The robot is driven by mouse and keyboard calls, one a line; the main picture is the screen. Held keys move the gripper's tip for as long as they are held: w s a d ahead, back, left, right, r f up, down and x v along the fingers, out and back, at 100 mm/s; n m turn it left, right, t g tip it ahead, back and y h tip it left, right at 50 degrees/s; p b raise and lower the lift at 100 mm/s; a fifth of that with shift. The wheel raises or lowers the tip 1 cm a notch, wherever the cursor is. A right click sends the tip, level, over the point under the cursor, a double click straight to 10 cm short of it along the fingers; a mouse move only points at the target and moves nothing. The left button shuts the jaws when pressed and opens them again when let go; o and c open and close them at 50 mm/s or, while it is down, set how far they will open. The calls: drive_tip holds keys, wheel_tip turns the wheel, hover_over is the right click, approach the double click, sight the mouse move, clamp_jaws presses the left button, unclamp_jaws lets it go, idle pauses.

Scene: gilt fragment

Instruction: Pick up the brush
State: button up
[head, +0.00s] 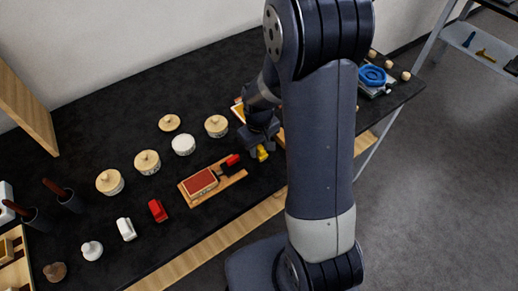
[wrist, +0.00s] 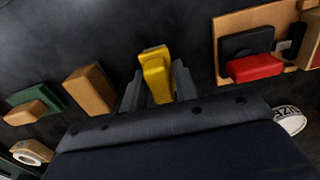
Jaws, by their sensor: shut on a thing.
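My gripper (head: 262,143) is low over the black table, right of the middle in the head view. In the wrist view my gripper (wrist: 158,88) has its two dark fingers on either side of a yellow block-like thing (wrist: 156,70) and is shut on it. The yellow thing also shows below the fingers in the head view (head: 262,153). It looks like a short block with a raised upper part; I cannot tell whether it is the brush, as no bristles show. Its lower part is hidden by my gripper. I cannot tell whether it touches the table.
A wooden board (wrist: 225,25) with a black block and a red block (wrist: 255,68) lies at the right. Brown (wrist: 90,90) and green (wrist: 35,97) blocks lie at the left. Lidded round boxes (head: 110,182) and a blue dish (head: 372,76) stand on the black table (head: 105,110).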

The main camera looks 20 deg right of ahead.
sight(259, 146)
wheel_tip(259, 146, up, 10)
drive_tip(key=shift+b, duration=0.3)
drive_tip(key=o, duration=0.4)
drive_tip(key=c, duration=0.3)
